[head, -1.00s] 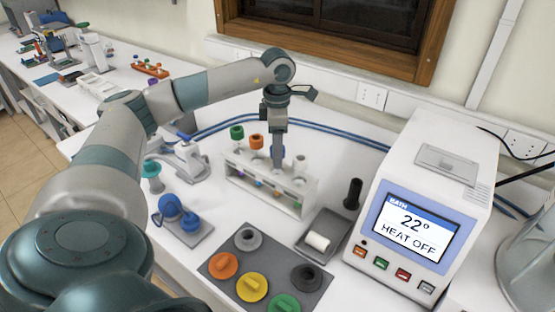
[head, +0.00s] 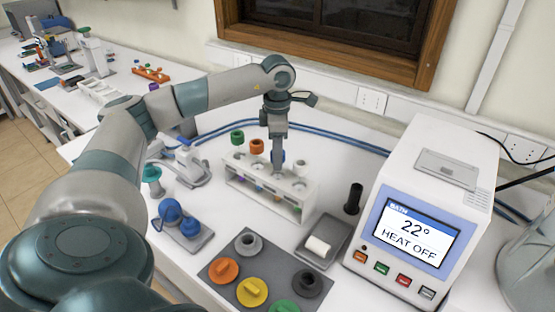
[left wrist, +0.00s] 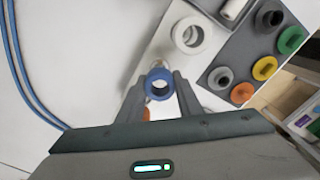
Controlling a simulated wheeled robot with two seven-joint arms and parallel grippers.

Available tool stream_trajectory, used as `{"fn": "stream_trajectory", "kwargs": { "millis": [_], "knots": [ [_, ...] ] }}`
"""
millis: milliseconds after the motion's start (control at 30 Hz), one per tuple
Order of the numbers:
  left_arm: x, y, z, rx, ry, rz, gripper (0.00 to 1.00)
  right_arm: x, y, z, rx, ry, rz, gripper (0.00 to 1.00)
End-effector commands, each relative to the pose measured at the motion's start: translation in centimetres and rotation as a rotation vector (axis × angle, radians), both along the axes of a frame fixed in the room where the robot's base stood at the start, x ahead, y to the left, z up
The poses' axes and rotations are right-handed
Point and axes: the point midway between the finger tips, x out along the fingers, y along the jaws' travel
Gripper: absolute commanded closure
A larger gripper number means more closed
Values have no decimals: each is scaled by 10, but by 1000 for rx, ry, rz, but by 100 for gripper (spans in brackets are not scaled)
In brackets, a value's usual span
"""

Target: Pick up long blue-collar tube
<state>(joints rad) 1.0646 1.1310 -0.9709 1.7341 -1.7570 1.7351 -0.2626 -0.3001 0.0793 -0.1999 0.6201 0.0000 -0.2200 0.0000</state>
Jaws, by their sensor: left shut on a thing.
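The long blue-collar tube shows in the left wrist view as a blue ring-shaped collar (left wrist: 159,84) between my two fingers. In the head view a bit of its blue collar (head: 282,157) shows at the gripper, and the rest is mostly hidden. My left gripper (head: 278,160) points down over the white tube rack (head: 305,208) and is shut on this tube. The wrist view also shows my left gripper (left wrist: 159,92) with a finger on each side of the collar. Green-collar (head: 237,138), orange-collar (head: 257,146) and white-collar (head: 300,168) tubes stand in the rack.
A grey mat (head: 213,267) with coloured caps lies in front of the rack. A grey tray (head: 337,234) with a white cylinder, a black cylinder (head: 353,198) and the bath machine (head: 425,205) are to the right. Blue knobs on a stand (head: 180,218) are at the left.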

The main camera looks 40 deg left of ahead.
Motion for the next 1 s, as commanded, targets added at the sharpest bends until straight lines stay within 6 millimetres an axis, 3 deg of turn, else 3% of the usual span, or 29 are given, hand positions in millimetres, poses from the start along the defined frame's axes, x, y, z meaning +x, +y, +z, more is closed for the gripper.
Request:
{"fn": "stream_trajectory", "kwargs": {
  "millis": [367, 767, 1000],
  "knots": [
    [1, 0, 25, -1, -5, -1, 100, 0, 0, -14, 0, 0, 0, 87],
    [1, 0, 107, -1, -7, 0, 100, 0, 0, -38, 0, 0, 0, 87],
    [1, 0, 143, 0, -4, 0, 100, 0, 0, -29, 0, 0, 0, 87]
  ]
}}
